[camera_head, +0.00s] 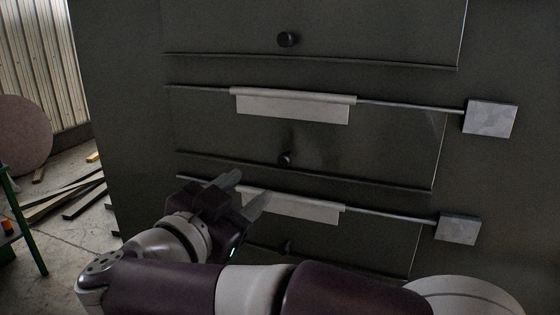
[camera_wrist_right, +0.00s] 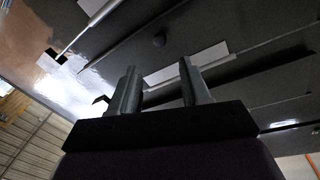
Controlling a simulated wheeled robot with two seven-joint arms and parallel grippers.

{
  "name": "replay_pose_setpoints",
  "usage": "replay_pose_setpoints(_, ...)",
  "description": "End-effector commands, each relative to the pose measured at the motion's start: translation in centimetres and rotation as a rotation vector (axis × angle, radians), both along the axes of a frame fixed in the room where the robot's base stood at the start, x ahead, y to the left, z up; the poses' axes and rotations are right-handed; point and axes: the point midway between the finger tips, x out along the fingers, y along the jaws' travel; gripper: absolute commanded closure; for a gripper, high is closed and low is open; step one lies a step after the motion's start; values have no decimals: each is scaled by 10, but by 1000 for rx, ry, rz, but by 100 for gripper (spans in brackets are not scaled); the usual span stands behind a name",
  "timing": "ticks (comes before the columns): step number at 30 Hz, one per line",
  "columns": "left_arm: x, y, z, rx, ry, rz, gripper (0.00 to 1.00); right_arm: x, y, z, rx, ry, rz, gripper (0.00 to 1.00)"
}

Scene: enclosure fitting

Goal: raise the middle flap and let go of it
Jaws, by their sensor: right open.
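The middle flap (camera_head: 215,125) is a dark panel on the dark enclosure front, hanging down flat. It has a small black knob (camera_head: 285,159) near its lower edge. A rod with a pale strip (camera_head: 292,108) runs along its top. My right gripper (camera_head: 248,189) is open and empty, below and left of this knob, near the left end of the lower pale strip (camera_head: 300,208). In the right wrist view the knob (camera_wrist_right: 158,40) shows beyond the open fingers, apart from them. My left gripper is not in view.
Grey blocks (camera_head: 490,117) and (camera_head: 458,229) stick out at the rods' right ends. Planks (camera_head: 78,195) and a green stand (camera_head: 25,225) are at left.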

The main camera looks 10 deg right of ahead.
Motion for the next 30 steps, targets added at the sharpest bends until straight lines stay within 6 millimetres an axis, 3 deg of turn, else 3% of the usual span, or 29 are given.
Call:
replay_pose_setpoints(6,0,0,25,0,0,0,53,42,-40,6,1,-1,-5,53)
replay_pose_setpoints(12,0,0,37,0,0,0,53,71,-65,4,2,-1,-1,53)
replay_pose_setpoints(25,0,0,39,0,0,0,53,82,-74,0,3,-3,3,53)
replay_pose_setpoints(26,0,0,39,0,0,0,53,83,-74,0,3,-3,3,56)
replay_pose_setpoints(30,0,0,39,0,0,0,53,82,-74,0,3,-3,3,100)
